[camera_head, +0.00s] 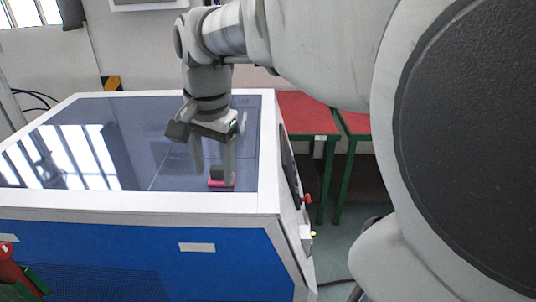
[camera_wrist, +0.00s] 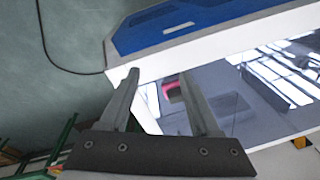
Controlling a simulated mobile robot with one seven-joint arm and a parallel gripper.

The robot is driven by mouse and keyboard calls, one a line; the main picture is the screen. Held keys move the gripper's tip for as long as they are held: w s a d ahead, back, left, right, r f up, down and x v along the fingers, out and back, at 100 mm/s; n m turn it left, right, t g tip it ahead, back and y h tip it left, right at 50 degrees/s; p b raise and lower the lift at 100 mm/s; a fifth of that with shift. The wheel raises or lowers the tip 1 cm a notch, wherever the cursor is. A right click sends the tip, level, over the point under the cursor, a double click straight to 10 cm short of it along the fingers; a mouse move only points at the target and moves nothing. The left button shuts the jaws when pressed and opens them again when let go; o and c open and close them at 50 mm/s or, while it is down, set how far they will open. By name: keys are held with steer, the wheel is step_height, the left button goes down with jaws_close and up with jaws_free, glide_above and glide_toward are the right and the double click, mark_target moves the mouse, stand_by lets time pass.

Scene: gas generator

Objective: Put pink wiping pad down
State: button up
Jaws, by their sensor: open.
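The pink wiping pad (camera_head: 221,182) has a dark block on top and rests on the dark glossy top panel (camera_head: 150,150) of the generator, near its front right corner. It also shows in the wrist view (camera_wrist: 171,84), between and beyond the fingers. My gripper (camera_head: 213,178) points down over the panel. Its two fingers are apart, with one finger in front of part of the pad. In the wrist view my gripper (camera_wrist: 157,85) is open, with the pad nearer the right finger. I cannot tell whether that finger touches the pad.
The generator's white frame (camera_head: 130,202) and blue front (camera_head: 140,260) lie below the panel. A red knob (camera_head: 307,198) sticks out on its right side. Red-topped tables (camera_head: 305,113) with green legs stand behind on the right. The panel's left part is clear.

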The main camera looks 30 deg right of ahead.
steer(key=s+a+f+n+t, duration=0.1)
steer(key=s+a+n+t, duration=0.1)
steer(key=s+n, duration=0.3)
steer(key=s+a+f+n+t, duration=0.2)
steer(key=s+n, duration=0.4)
steer(key=shift+s+f, duration=0.25)
steer(key=shift+s, duration=0.05)
